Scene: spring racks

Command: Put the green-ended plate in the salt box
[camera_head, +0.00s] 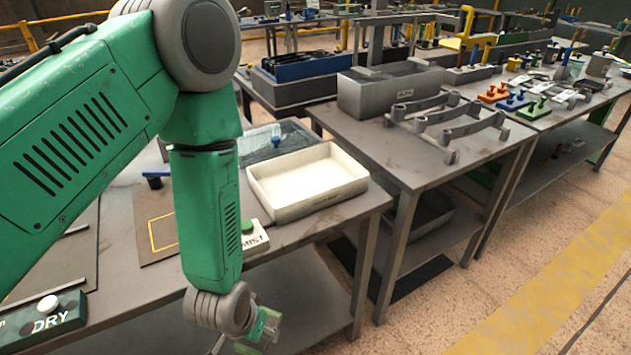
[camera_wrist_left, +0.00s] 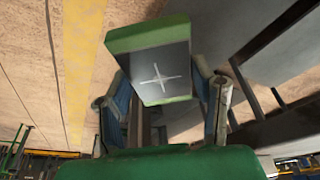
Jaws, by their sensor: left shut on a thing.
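The green-ended plate (camera_wrist_left: 158,72) shows in the left wrist view as a grey block with a white cross on its face and green ends. My left gripper (camera_head: 262,328) is shut on it, one finger on each side. In the head view the gripper hangs low, in front of the near table's front edge, and the plate is hard to make out there. A grey open box (camera_head: 390,100) with a small label stands on the middle table. A white tray (camera_head: 328,200) with a label stands on the near table. Neither label is clearly readable, so I cannot tell which is the salt box. My right gripper is out of view.
A grey slotted rack (camera_head: 452,128) stands beside the grey box. Orange, blue and green knobbed pieces (camera_head: 512,98) lie farther right. A MIST button box (camera_head: 253,238) and a DRY button box (camera_head: 46,320) sit on the near table. The floor at the right is clear.

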